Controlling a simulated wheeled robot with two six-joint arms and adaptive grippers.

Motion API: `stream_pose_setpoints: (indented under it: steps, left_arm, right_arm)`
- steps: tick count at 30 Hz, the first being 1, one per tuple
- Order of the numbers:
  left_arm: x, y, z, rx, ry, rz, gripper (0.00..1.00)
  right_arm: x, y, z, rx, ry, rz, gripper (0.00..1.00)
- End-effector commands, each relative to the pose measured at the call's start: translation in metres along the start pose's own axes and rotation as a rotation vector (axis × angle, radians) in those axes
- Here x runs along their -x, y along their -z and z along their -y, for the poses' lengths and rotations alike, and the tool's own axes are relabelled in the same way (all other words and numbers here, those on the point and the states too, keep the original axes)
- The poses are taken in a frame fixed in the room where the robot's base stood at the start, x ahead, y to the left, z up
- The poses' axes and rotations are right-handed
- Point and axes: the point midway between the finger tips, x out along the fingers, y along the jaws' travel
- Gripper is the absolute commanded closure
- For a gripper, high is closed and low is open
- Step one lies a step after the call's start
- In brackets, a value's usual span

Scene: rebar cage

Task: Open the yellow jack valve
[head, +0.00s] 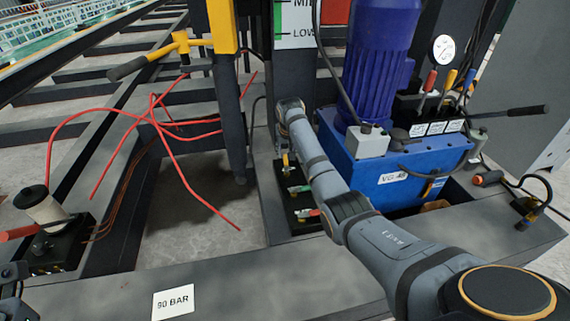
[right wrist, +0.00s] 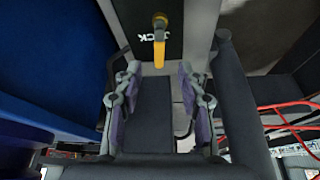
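The yellow jack valve (right wrist: 160,42) is in the right wrist view at the top, its lever pointing down the picture, on a dark panel lettered "JACK". In the head view the yellow valve (head: 286,160) is partly hidden beside my right wrist. My right gripper (right wrist: 159,72) is open and empty, with its two fingers apart on either side of the lever's line. The lever's end lies at the fingertips' opening; I see no contact. Part of what may be my left gripper (head: 10,278) shows at the head view's lower left edge; its fingers cannot be made out.
The valve panel also has a green valve (head: 300,189) and a red valve (head: 307,213). A blue pump unit (head: 355,165) with a motor stands to the right. A dark post (head: 229,120) stands left of the panel. Red hoses (head: 165,130) lie farther left. A "90 BAR" card (head: 173,302) lies in front.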

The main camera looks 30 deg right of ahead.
Motion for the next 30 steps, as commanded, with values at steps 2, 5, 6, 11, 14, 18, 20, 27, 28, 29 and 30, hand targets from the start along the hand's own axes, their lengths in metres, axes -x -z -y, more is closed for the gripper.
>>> stream_pose_setpoints:
  steps: [2,5,6,11,14,18,20,27,28,29,30]
  left_arm:
    - [0.018,-0.002,-0.002,-0.007,0.001,0.0,0.6]
    - [0.033,-0.003,-0.004,-0.016,0.001,0.0,0.6]
    - [0.038,-0.004,-0.005,-0.02,0.001,0.001,0.6]
    - [0.054,-0.006,-0.008,-0.032,-0.005,0.004,0.6]
    - [0.059,-0.007,-0.009,-0.035,-0.008,0.007,0.6]
    - [0.059,-0.007,-0.01,-0.036,-0.01,0.009,0.6]
    - [0.058,-0.007,-0.009,-0.036,-0.01,0.008,0.6]
    - [0.058,-0.007,-0.009,-0.036,-0.01,0.008,0.6]
    - [0.058,-0.007,-0.009,-0.036,-0.01,0.007,0.6]
    - [0.058,-0.007,-0.009,-0.036,-0.01,0.007,0.6]
    - [0.058,-0.007,-0.009,-0.036,-0.009,0.007,0.6]
  right_arm:
    - [-0.026,-0.004,0.0,0.0,-0.001,0.003,0.6]
    - [-0.049,-0.004,0.0,0.0,0.0,0.001,0.6]
    - [-0.057,-0.004,0.0,0.0,-0.001,0.002,0.6]
    - [-0.08,-0.003,0.0,0.001,-0.001,0.0,0.6]
    - [-0.086,-0.002,-0.001,0.001,-0.001,-0.001,0.6]
    - [-0.088,-0.001,-0.001,0.002,-0.001,-0.002,0.6]
    - [-0.087,-0.001,-0.001,0.002,-0.001,-0.002,0.6]
    - [-0.087,-0.001,-0.001,0.002,-0.001,-0.002,0.77]
    - [-0.087,-0.001,-0.001,0.002,-0.001,-0.002,0.81]
    - [-0.087,-0.001,-0.001,0.002,-0.001,-0.002,0.85]
    - [-0.087,-0.001,-0.001,0.002,-0.001,-0.002,0.9]
